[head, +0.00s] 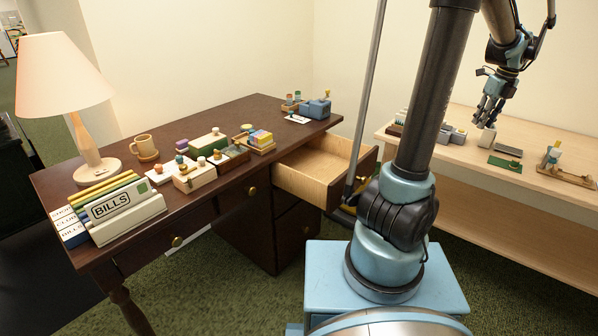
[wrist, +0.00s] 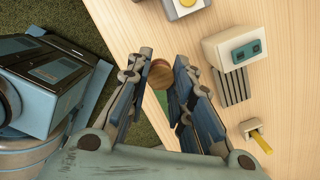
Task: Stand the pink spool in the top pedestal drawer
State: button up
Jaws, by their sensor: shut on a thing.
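My gripper (head: 487,112) is above the pale side table at the right, clear of the desk. In the wrist view its fingers (wrist: 160,78) are closed around a spool (wrist: 159,73), of which only a round brown wooden end shows. Its pink part is hidden by the fingers, and I cannot make out the spool in the head view. I cannot tell whether it touches the table. The top pedestal drawer (head: 303,174) of the dark desk is pulled open, with a pale wood inside. The part of its inside that I see looks empty.
The dark desk (head: 110,163) holds a lamp, a mug, files, and boxes of small items. The side table (head: 465,158) bears a green mat (head: 505,163), a grey block and a wooden stand (head: 567,174). My arm column stands between drawer and side table.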

aim_at(326, 177)
jog(key=u, duration=2.5)
jog(key=k, duration=0.4)
jog(key=z, duration=0.85)
